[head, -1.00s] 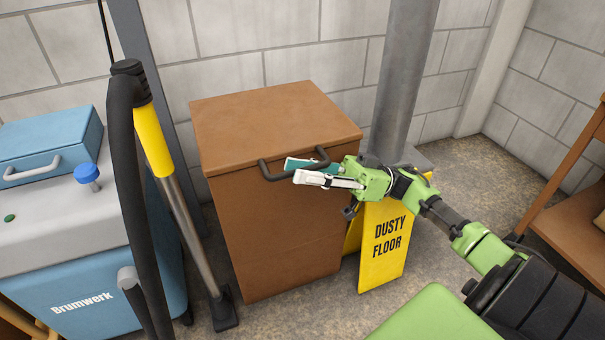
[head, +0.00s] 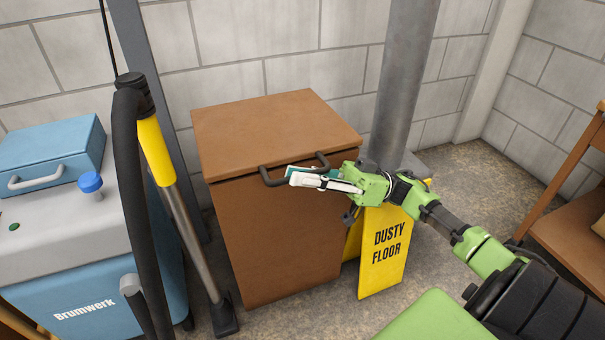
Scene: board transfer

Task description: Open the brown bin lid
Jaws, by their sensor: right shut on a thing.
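The brown bin (head: 275,245) stands against the grey block wall. Its brown lid (head: 270,128) lies on top, with a thin dark gap along its front edge. A dark bar handle (head: 272,181) sits at the lid's front edge. My right gripper (head: 305,178) comes in from the right and is shut on the handle, its fingers covering the handle's middle. My left gripper is not in view.
A yellow "DUSTY FLOOR" sign (head: 384,250) stands right of the bin, below my right arm. A grey pipe (head: 402,85) rises behind it. A blue-grey cleaning machine (head: 75,290) with a black hose and yellow-gripped tube (head: 155,150) stands left. A wooden shelf (head: 570,225) is at right.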

